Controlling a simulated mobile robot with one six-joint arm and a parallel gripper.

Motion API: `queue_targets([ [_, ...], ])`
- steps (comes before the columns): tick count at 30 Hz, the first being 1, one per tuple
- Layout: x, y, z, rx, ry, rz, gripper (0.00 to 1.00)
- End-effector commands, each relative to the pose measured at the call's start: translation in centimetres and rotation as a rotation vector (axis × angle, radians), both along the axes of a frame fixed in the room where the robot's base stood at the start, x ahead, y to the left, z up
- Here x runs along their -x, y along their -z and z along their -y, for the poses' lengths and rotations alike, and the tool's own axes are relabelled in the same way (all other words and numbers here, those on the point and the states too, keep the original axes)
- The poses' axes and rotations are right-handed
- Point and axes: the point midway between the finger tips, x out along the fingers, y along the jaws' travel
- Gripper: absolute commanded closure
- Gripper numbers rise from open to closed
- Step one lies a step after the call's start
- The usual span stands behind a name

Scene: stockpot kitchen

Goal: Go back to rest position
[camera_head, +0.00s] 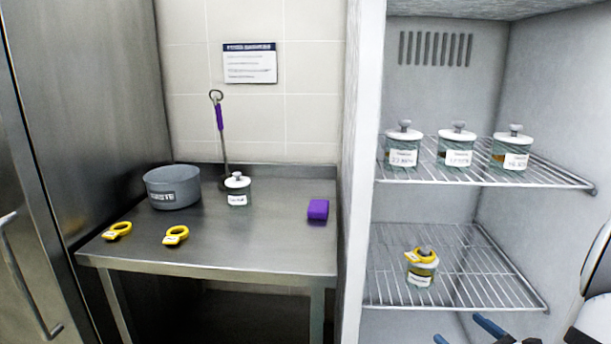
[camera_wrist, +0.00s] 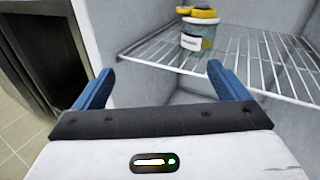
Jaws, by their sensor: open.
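My gripper (camera_wrist: 155,88) is open and empty in the wrist view, its two blue fingers spread apart. In the head view its blue fingertips (camera_head: 466,332) show at the bottom right edge, in front of the fridge and below the lower shelf. A glass jar with a yellow ring on top (camera_head: 421,270) stands on the lower wire shelf (camera_head: 480,290). The same jar shows in the wrist view (camera_wrist: 196,36), beyond the fingers and apart from them.
Three white-lidded jars (camera_head: 457,146) stand on the upper shelf (camera_head: 540,180). To the left, a steel table (camera_head: 245,235) holds a grey pot (camera_head: 172,188), a lidded jar (camera_head: 237,190), a purple block (camera_head: 318,209) and two yellow rings (camera_head: 176,236). The fridge side wall (camera_head: 357,170) stands between.

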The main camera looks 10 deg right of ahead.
Motion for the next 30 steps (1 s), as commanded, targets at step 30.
queue_targets([
  [30, 9.6, -19.4, -26.1, 1.896, -1.811, 0.084, 0.06],
])
